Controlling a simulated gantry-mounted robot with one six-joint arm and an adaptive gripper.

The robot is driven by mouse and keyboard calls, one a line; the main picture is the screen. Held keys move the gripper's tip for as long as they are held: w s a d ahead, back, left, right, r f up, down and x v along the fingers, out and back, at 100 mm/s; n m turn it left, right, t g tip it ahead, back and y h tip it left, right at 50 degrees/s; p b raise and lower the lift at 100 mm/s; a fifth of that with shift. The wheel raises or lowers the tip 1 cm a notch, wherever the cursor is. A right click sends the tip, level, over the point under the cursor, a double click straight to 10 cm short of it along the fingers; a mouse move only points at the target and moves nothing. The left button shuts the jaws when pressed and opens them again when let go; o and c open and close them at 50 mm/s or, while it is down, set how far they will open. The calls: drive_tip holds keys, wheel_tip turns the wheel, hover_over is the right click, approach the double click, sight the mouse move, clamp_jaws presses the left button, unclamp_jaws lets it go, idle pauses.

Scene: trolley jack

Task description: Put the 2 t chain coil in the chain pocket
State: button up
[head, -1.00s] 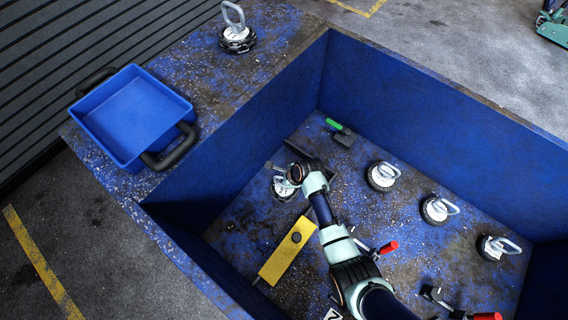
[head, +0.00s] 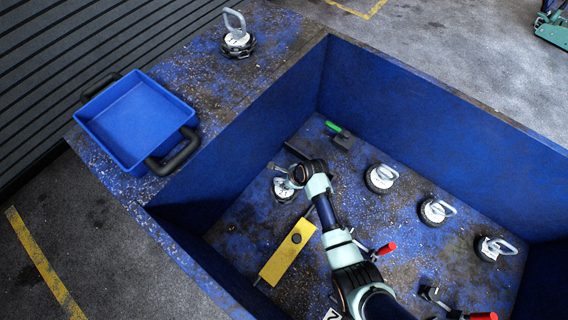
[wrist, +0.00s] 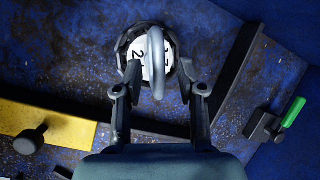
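A dark chain coil (wrist: 150,50) with a white disc and a grey loop handle lies under my gripper. A "2" and part of a "T" show on its disc in the wrist view. It also shows in the head view (head: 283,192), partly hidden by my wrist, on the floor of the blue pit. My gripper (wrist: 158,72) is open, with one finger on each side of the loop handle; I cannot tell whether they touch it. A blue open tray (head: 137,118) with black handles sits on the left ledge, empty. I cannot tell whether it is the chain pocket.
Three similar coils stand to the right in the pit (head: 381,177), (head: 436,211), (head: 494,248); another coil (head: 238,40) is on the upper ledge. A yellow bar (head: 287,252), a green-handled tool (head: 340,135) and red-handled clamps (head: 384,249) lie around. High blue walls (head: 430,105) enclose the pit.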

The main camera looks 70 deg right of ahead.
drive_tip(key=p+v, duration=0.3)
drive_tip(key=v, duration=0.6)
drive_tip(key=shift+p, duration=0.3)
drive_tip(key=w+a+r+n+t, duration=0.4)
drive_tip(key=w+a+r+n, duration=1.35)
drive_tip(key=r+n, duration=0.25)
drive_tip(key=s+a+r+n+t+y, duration=0.1)
drive_tip(key=a+r+n+t, duration=0.3)
drive_tip(key=a+r+n, duration=1)
drive_tip(key=s+a, duration=0.1)
drive_tip(key=a, duration=0.3)
drive_tip(key=shift+n+y, duration=0.4)
